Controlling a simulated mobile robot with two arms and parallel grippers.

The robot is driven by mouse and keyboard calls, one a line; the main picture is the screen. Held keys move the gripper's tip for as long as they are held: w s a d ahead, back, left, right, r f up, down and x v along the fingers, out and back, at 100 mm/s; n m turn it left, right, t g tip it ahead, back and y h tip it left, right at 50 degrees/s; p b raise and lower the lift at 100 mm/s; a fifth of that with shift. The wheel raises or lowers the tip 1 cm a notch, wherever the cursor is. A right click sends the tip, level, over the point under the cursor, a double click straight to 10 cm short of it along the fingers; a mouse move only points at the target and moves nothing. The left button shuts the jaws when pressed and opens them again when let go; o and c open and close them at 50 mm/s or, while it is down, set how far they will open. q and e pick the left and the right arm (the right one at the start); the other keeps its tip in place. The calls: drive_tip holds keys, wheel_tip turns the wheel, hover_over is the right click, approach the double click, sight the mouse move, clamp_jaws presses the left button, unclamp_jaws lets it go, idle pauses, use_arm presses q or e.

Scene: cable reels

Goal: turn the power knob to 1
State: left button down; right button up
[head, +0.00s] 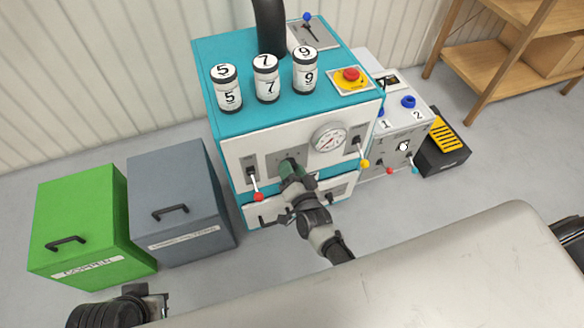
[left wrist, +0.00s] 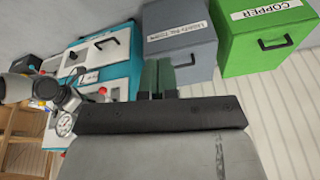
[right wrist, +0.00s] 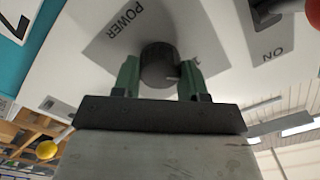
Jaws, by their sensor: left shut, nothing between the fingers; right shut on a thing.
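The power knob (right wrist: 159,66) is a round dark knob on a grey plate marked POWER (right wrist: 126,22) on the white front of the teal machine (head: 232,120). My right gripper (right wrist: 160,78) is shut on the knob, one green finger on each side. In the head view my right gripper (head: 291,170) covers the knob. My left gripper (left wrist: 157,78) is shut and empty, away from the machine; its arm shows at the lower left of the head view.
A red-tipped lever (head: 258,197) and a yellow-tipped lever (head: 365,163) flank the knob area, with a gauge (head: 329,139) up right. Several labelled jars and a red emergency button (head: 351,75) are on top. Green (head: 80,225) and grey (head: 178,200) bins stand left.

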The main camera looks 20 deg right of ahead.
use_arm(q)
drive_tip(key=shift+x, duration=0.95)
use_arm(e)
drive_tip(key=shift+n, duration=0.5)
use_arm(q)
drive_tip(key=shift+w, duration=0.1)
use_arm(e)
drive_tip(key=o, duration=0.9)
use_arm(q)
drive_tip(key=shift+d+r, duration=0.1)
drive_tip(key=s+p+x, duration=0.1)
drive_tip(key=p+x, duration=0.1)
drive_tip(key=x, duration=0.5)
drive_tip(key=shift+f+g, duration=0.3)
drive_tip(key=shift+f, duration=0.05)
use_arm(e)
drive_tip(key=s, duration=1.1)
drive_tip(key=shift+d, duration=0.15)
drive_tip(key=shift+w, duration=0.1)
